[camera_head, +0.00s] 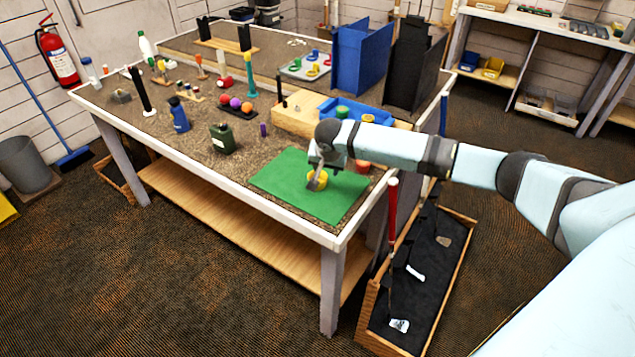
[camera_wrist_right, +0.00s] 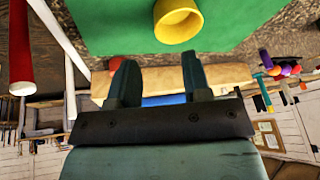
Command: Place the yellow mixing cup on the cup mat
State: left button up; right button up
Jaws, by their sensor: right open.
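The yellow mixing cup (camera_head: 325,179) is on the green cup mat (camera_head: 285,182), near the front right corner of the workbench. My right gripper (camera_head: 317,172) is just above and beside the cup, and one finger covers part of it in the head view. In the right wrist view the cup (camera_wrist_right: 178,26) is on the green mat (camera_wrist_right: 110,25), beyond the fingertips and clear of them. The right gripper's fingers (camera_wrist_right: 157,75) stand apart with nothing between them. My left gripper is out of view.
A wooden block and blue tray (camera_head: 375,112) stand behind the mat, close to my right forearm. A green can (camera_head: 222,138) is left of the mat. A red grip (camera_head: 392,208) rises beside the bench from a crate of clubs (camera_head: 455,280).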

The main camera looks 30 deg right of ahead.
aim_at(325, 185)
jog(key=x, duration=0.7)
jog(key=shift+w+f, duration=0.2)
jog(key=shift+c, duration=0.3)
grip_shut()
